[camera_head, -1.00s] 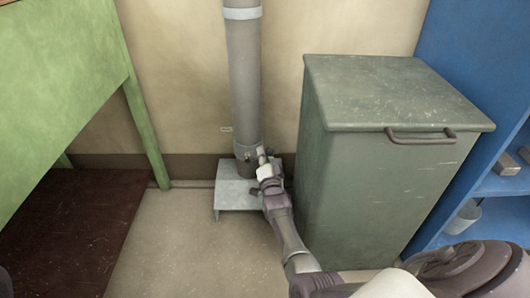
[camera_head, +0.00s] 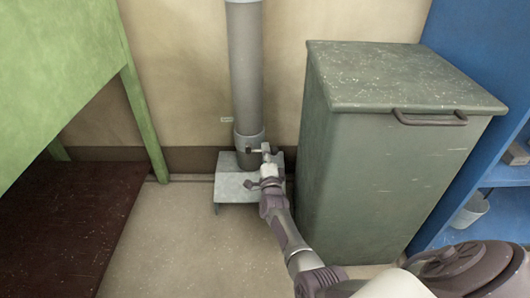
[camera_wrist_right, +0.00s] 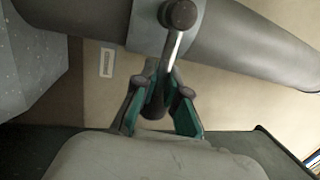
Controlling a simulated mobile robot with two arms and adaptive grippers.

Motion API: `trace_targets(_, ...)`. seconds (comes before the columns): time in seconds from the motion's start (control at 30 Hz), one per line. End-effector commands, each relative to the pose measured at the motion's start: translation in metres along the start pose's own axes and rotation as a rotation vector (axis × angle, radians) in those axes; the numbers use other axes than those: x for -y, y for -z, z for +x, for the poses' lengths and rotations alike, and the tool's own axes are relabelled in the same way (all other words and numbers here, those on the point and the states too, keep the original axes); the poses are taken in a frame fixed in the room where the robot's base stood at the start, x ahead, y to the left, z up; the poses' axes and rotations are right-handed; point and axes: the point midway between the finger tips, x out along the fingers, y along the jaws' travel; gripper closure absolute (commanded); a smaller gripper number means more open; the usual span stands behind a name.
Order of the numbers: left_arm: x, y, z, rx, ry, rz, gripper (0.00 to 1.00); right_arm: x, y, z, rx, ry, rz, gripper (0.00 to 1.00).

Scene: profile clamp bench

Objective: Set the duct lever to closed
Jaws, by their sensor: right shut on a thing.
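The grey duct (camera_head: 245,75) runs down the wall to a small metal stand. A lever (camera_head: 255,150) sticks out sideways to the right from the collar low on the duct. In the right wrist view the lever (camera_wrist_right: 173,50) is a bright rod with a dark round pivot knob at the duct and a dark grip at its free end. My right gripper (camera_head: 268,158) is at the lever's free end. In the right wrist view its teal-lined fingers (camera_wrist_right: 157,104) are shut around the dark grip, partly hiding it. My left gripper is not in view.
A tall green-grey bin (camera_head: 400,160) with a handle stands close right of my right arm. The metal stand (camera_head: 234,190) is under the duct. A green table (camera_head: 60,75) is at left, a blue shelf (camera_head: 505,175) at right. Floor in front of the stand is clear.

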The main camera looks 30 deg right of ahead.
Motion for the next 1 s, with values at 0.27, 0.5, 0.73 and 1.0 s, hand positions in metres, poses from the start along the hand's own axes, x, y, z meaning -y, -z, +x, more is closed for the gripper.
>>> trace_targets(0.27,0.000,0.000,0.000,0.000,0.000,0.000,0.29,0.001,0.014,0.002,-0.022,0.007,0.002,1.00)
trace_targets(0.5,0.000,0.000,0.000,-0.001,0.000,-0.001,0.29,-0.001,0.013,0.001,-0.020,0.003,0.001,0.54)
trace_targets(0.73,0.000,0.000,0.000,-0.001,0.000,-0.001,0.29,-0.001,0.009,0.001,-0.014,0.001,0.000,0.50)
trace_targets(1.0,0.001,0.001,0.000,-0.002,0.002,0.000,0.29,0.012,0.009,0.003,-0.014,0.003,0.002,0.50)
